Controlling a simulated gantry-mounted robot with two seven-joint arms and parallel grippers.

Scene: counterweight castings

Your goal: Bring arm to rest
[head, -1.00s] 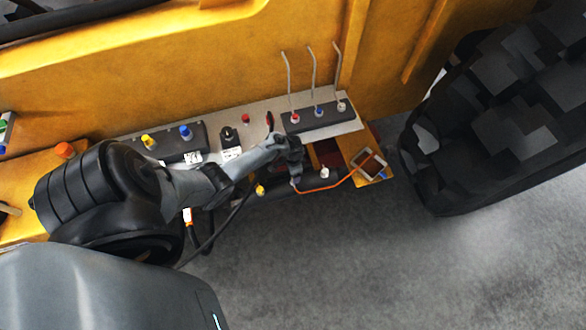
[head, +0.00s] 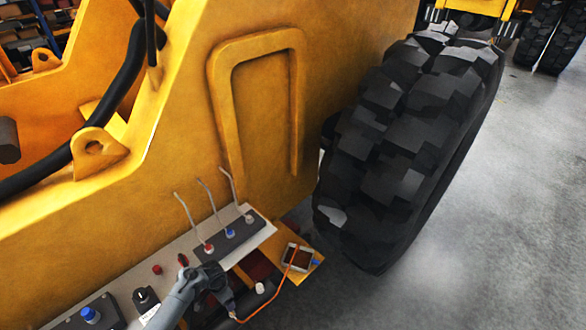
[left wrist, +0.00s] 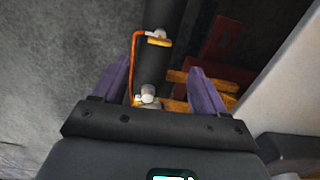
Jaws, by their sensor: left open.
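My left arm comes in from the lower left in the head view, and its gripper (head: 226,297) hangs by the front edge of the grey panel (head: 262,232). In the left wrist view the two purple fingers of the left gripper (left wrist: 162,72) stand wide apart with nothing held between them. A dark cylinder (left wrist: 178,15) with a pale cap (left wrist: 148,93) lies beyond and between the fingers. Whether a finger touches anything is not clear. My right arm does not show.
A black block (head: 232,242) with red, blue and white caps and three thin levers sits on the panel. A small framed device (head: 297,257) with an orange cable (head: 262,305) is near the panel's end. A big tyre (head: 400,150) stands right; grey floor lies beyond.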

